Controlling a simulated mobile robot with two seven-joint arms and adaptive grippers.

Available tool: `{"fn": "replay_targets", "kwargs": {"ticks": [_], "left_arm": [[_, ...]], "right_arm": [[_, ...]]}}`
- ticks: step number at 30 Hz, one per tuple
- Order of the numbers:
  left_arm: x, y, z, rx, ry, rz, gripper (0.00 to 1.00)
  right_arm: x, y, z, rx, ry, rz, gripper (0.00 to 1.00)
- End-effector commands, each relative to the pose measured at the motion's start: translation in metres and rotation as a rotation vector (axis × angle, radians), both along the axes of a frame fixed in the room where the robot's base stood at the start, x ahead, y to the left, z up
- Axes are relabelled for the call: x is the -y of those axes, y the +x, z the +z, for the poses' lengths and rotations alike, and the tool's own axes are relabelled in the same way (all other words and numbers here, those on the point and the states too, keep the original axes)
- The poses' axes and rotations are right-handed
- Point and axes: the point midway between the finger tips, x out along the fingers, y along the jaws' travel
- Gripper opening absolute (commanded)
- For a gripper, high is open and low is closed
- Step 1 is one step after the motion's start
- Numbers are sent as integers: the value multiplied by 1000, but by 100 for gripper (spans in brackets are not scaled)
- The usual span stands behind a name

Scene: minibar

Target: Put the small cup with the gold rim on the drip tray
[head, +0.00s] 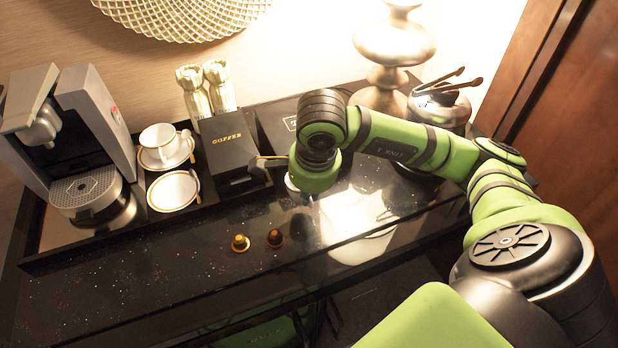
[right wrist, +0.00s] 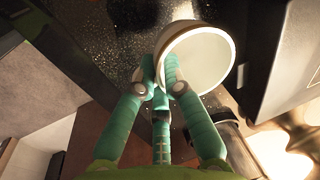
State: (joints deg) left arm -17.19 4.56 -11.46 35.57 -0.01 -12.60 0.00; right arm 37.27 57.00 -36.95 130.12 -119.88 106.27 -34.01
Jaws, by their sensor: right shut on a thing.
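A small white cup (right wrist: 208,62) with a thin tan-gold rim is held at its wall by my right gripper (right wrist: 160,78), whose green fingers are shut on it. In the head view the cup (head: 290,184) shows only as a white sliver under my right wrist, and the fingers are mostly hidden there. The drip tray (head: 86,188) is the round grey grille at the foot of the coffee machine (head: 97,115), at the left. No cup stands on it. An empty gold-rimmed saucer (head: 173,190) lies right of the machine. My left gripper is not in view.
Another cup (head: 160,138) stands on a saucer near the machine. A black coffee box (head: 232,150) stands between those saucers and my right gripper. Gold and brown capsules (head: 240,243) (head: 275,238) lie in front. Tongs and a pot (head: 440,108) stand at the back right.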

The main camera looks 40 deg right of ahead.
Motion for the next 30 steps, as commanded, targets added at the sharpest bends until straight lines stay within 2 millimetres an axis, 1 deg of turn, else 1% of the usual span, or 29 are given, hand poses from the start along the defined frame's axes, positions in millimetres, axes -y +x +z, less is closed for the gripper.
{"fn": "replay_targets", "kwargs": {"ticks": [2,6,9,12,17,23,24,25,30], "left_arm": [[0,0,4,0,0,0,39],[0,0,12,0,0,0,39],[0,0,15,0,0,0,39],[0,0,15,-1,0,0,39],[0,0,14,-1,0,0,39],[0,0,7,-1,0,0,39],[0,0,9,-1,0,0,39],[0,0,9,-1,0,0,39],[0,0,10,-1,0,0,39]], "right_arm": [[-1,1,-6,-4,-1,0,0],[-1,0,-26,-7,0,0,0],[0,0,-37,-4,-1,1,0],[0,1,-41,0,0,2,0],[0,1,-41,0,0,1,0],[0,1,-46,1,-1,1,0],[0,1,-44,0,-1,1,26],[0,1,-44,0,-1,1,34],[0,1,-44,-1,-1,1,34]]}}
